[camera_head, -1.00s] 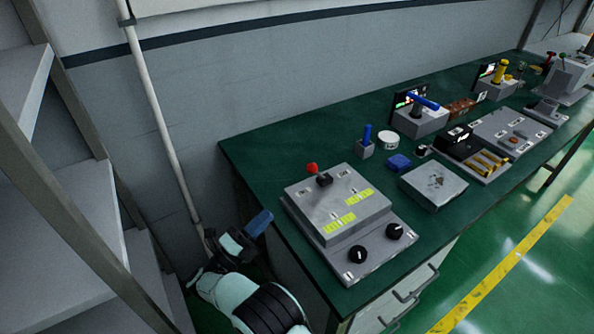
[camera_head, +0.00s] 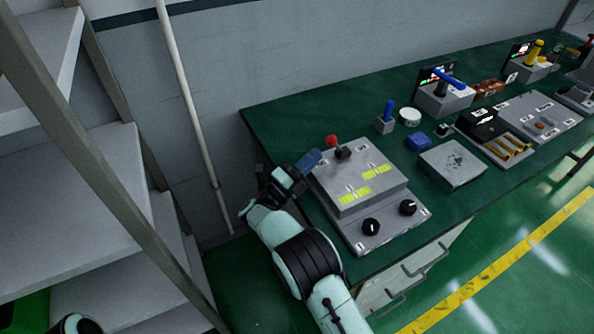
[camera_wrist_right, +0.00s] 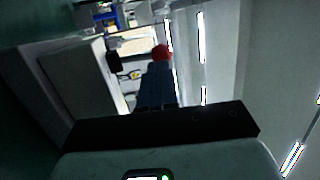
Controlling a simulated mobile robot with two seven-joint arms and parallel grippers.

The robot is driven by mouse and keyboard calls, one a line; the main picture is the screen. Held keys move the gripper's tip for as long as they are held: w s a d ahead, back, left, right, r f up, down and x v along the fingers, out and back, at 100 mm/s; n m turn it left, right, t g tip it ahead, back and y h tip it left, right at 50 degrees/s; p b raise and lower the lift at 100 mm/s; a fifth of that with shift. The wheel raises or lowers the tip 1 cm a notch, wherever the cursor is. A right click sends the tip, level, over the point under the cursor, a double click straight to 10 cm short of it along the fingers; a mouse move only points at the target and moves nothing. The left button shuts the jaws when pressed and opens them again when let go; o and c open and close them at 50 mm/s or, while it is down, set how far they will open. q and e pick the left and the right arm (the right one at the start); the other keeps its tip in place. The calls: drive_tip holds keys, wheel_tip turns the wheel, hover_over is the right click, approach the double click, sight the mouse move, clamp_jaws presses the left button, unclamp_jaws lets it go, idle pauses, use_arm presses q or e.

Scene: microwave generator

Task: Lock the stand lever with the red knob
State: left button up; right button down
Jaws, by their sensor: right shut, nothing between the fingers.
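The red knob (camera_head: 331,140) sits on the stand lever at the back left of the grey panel box (camera_head: 372,200), beside a black block (camera_head: 344,153). My right gripper (camera_head: 312,158) is shut and empty, just left of the box's back left edge, with its blue-grey fingers pointing at the knob. In the right wrist view the knob (camera_wrist_right: 161,52) shows just beyond the fingertips (camera_wrist_right: 158,68). I cannot tell whether they touch it. The lever's stem is mostly hidden there behind the fingers. My left gripper is not in view.
The box has two black dials (camera_head: 371,227) at its front. To its right on the green table (camera_head: 290,115) are a blue-handled joystick (camera_head: 387,115), a white round piece (camera_head: 410,117), a blue block (camera_head: 418,140) and a grey box (camera_head: 452,164). A metal shelf (camera_head: 70,190) stands at the left.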

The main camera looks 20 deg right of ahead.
sight(337, 146)
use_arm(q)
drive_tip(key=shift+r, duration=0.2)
use_arm(e)
drive_tip(key=shift+x, duration=1.25)
drive_tip(key=shift+r, duration=0.1)
